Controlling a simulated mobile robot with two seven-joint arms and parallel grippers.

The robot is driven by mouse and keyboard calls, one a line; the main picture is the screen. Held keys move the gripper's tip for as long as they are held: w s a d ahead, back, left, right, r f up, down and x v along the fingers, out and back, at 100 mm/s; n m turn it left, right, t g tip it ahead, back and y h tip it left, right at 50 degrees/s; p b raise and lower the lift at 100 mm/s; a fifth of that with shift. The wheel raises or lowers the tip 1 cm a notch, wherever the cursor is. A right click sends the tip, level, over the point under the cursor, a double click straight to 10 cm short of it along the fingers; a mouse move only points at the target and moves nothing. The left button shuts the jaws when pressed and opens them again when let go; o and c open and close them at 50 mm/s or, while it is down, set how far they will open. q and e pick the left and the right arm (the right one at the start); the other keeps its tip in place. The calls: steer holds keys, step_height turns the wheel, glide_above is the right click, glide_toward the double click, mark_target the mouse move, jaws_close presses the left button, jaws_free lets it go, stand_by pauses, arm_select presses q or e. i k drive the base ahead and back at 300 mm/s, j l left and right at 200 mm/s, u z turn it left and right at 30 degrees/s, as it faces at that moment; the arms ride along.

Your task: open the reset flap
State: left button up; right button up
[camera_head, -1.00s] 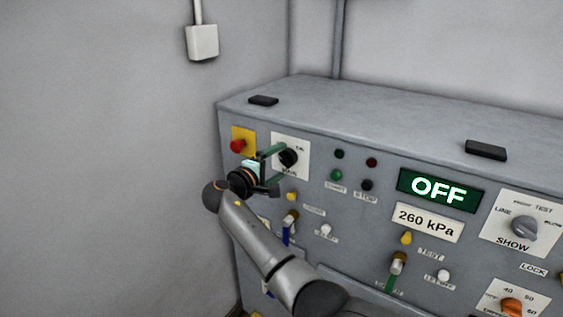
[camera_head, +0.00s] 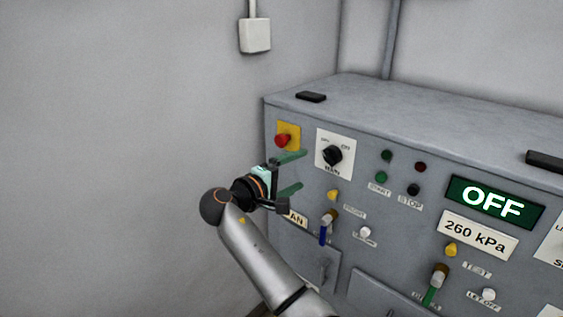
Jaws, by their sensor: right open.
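My right gripper (camera_head: 296,174) is open and empty. Its two green fingers point right toward the front of the grey control cabinet (camera_head: 300,215), left of and below the black main knob (camera_head: 333,156), apart from it. No label reading "reset" is legible. Low on the cabinet front is a grey door or flap (camera_head: 304,252) with a small handle (camera_head: 325,268); it looks shut. Another grey panel (camera_head: 385,298) sits to its right, cut by the bottom edge. I cannot tell which is the reset flap. My left gripper is out of view.
A red button on a yellow plate (camera_head: 282,139) is just above my fingers. A yellow knob (camera_head: 333,195), a blue-handled valve (camera_head: 325,232) and a white button (camera_head: 365,232) are close by. The display (camera_head: 494,202) reads OFF.

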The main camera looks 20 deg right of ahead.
mark_target(301, 249)
steer(key=k+j, duration=0.15)
steer(key=j, duration=0.2)
steer(key=k+j, duration=0.1)
steer(key=j, duration=0.2)
steer(key=k+j, duration=0.15)
steer(key=j, duration=0.2)
steer(key=k+j, duration=0.1)
steer(key=j, duration=0.2)
